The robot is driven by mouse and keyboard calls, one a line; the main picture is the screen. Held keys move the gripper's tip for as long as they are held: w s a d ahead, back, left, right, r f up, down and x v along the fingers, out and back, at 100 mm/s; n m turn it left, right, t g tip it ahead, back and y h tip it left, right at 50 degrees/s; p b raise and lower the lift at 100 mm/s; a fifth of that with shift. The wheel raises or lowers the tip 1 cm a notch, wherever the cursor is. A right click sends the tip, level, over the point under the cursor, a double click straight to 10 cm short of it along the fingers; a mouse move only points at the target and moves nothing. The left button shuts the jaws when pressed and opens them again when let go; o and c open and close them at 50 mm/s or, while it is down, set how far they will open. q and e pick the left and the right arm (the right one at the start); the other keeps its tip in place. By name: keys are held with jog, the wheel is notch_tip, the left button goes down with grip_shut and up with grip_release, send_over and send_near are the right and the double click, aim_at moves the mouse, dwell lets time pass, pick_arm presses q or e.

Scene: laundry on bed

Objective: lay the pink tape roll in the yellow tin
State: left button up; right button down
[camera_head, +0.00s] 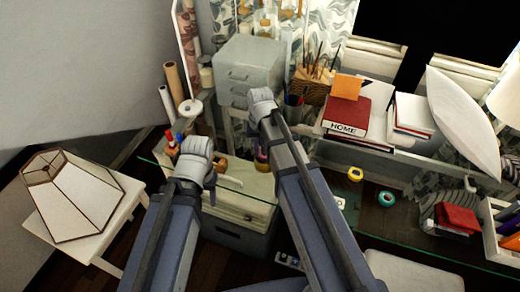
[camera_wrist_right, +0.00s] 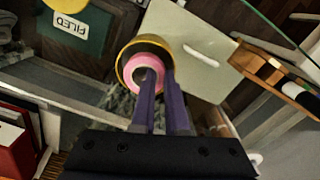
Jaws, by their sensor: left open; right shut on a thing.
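The pink tape roll (camera_wrist_right: 150,62) shows in the right wrist view, between the tips of my right gripper (camera_wrist_right: 163,82), which is shut on its wall. The yellow tin (camera_wrist_right: 125,55) is a round rim with a dark inside, directly behind the roll. The roll overlaps the lower part of the tin's opening; I cannot tell if it rests on the bottom. In the head view my right gripper (camera_head: 262,148) points down over the desk, and its arm hides most of the roll and tin. My left gripper (camera_head: 212,178) is open at the left of it.
A yellow tape roll (camera_head: 355,174) and a green tape roll (camera_head: 386,199) lie on the glass desk to the right. A grey drawer box (camera_head: 250,72), a pen cup (camera_head: 293,108) and red books (camera_head: 345,115) stand behind. A lampshade (camera_head: 70,197) is at the left.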

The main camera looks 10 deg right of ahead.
jog(key=c, duration=0.8)
grip_release()
jog(key=shift+c, duration=0.2)
notch_tip(320, 180, up, 8)
jog(key=p, duration=0.8)
jog(key=shift+f, duration=0.1)
jog(key=s+a+n+h, duration=0.1)
jog(key=s+a+n, duration=0.5)
jog(key=s, duration=0.8)
jog(key=a, duration=0.2)
jog(key=shift+s+a, duration=0.3)
jog(key=shift+s, duration=0.1)
